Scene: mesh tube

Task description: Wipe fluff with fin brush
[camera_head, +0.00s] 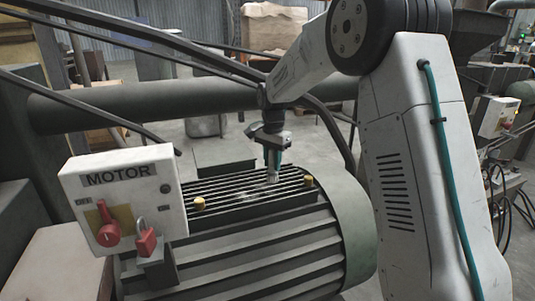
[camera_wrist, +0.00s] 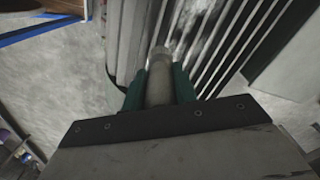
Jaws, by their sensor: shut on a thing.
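My gripper (camera_head: 272,158) is above the finned top of the motor (camera_head: 300,250), pointing down. In the wrist view its two green fingers (camera_wrist: 160,88) are shut on the pale round handle of the fin brush (camera_wrist: 159,68). The brush's lower end (camera_head: 273,176) is at the fins, right of the fluff; I cannot tell if it touches. Whitish fluff (camera_head: 250,194) lies along the fins (camera_head: 235,197) in the head view. Pale fluff (camera_wrist: 187,22) also shows on the fins ahead of the brush in the wrist view.
A white MOTOR switch box (camera_head: 125,195) with a red switch and red padlock stands at the left front. A thick dark pipe (camera_head: 150,107) runs behind the motor.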

